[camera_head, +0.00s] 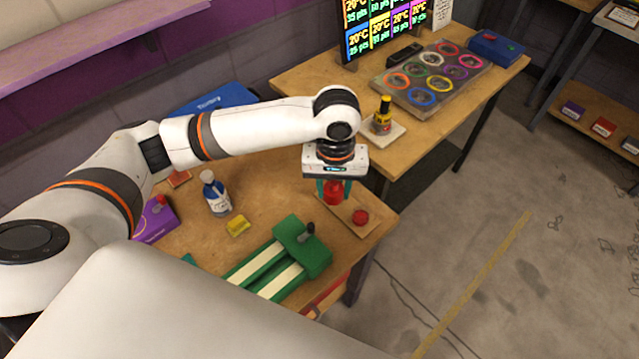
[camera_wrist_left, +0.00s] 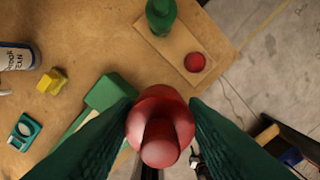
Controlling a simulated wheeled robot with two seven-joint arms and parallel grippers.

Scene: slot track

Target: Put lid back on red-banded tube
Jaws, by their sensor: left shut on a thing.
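My left gripper (camera_head: 333,190) hangs over the right part of the near wooden table, its green fingers shut on a red piece. In the left wrist view this red piece (camera_wrist_left: 160,128) has a wide rounded body and a narrower stub towards the camera. A small wooden board (camera_wrist_left: 215,75) lies on the table past the fingertips. On it are a small red round cap (camera_wrist_left: 194,62) and a green cylindrical thing (camera_wrist_left: 161,15), cut by the picture edge. In the head view the red cap (camera_head: 360,217) shows right of my gripper. I cannot make out a red-banded tube.
A green track with white strips (camera_head: 270,270) lies nearer. A blue bottle (camera_head: 216,193), a yellow block (camera_head: 238,227) and a purple box (camera_head: 155,218) stand left.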

